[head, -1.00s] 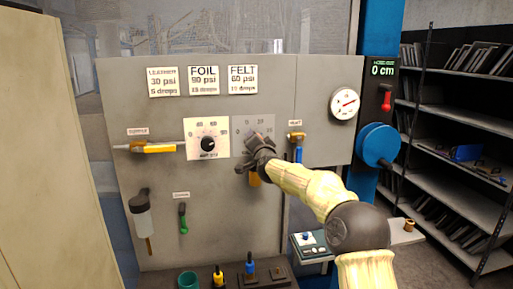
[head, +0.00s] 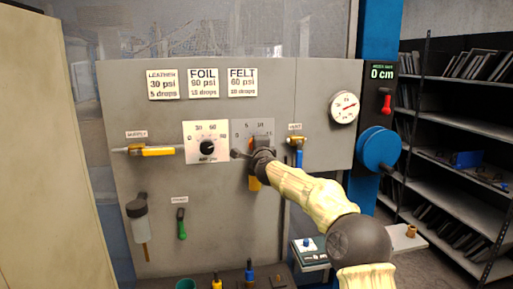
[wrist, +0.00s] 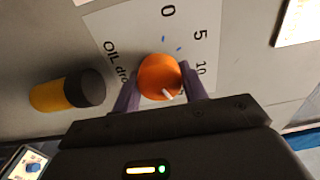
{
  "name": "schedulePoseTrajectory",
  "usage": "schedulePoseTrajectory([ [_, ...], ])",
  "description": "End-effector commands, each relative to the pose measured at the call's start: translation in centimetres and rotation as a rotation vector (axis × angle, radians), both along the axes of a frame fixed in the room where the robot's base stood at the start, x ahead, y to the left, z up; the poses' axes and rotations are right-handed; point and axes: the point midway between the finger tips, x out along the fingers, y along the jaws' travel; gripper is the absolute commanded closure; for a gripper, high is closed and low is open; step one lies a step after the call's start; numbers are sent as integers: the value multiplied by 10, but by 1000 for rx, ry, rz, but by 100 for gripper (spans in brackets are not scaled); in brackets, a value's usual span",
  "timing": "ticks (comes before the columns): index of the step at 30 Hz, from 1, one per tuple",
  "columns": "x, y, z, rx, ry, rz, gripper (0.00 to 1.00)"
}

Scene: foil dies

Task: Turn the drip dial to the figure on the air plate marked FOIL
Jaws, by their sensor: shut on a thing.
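The drip dial is an orange round knob (wrist: 158,72) with a white pointer mark on a pale plate lettered "OIL dro…" (wrist: 110,30), in the wrist view. My gripper (wrist: 158,88) is shut on the knob, one finger on each side. The plate's 0, 5 and 10 show; any figures past 10 are hidden by my gripper. The pointer faces down and slightly right in this view, past the 10. In the head view my gripper (head: 262,155) covers the knob on its grey plate (head: 243,128). The FOIL plate (head: 203,83) reads 90 psi; its drops figure is too blurred to be sure.
A black air dial (head: 207,148) sits left of the drip dial. A yellow-handled lever (head: 158,151) is further left, and a blue-handled valve (head: 298,150) is close on the right. A round gauge (head: 344,107) and blue wheel (head: 378,147) stand farther right.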

Motion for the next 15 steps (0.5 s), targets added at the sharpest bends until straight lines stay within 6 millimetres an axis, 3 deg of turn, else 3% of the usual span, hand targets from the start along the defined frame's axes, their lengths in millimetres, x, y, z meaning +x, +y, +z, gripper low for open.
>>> schedulePoseTrajectory([
  [13,0,0,-2,16,8,0,80],
  [14,0,0,-2,16,8,0,55],
  [15,0,0,-2,16,8,0,47],
])
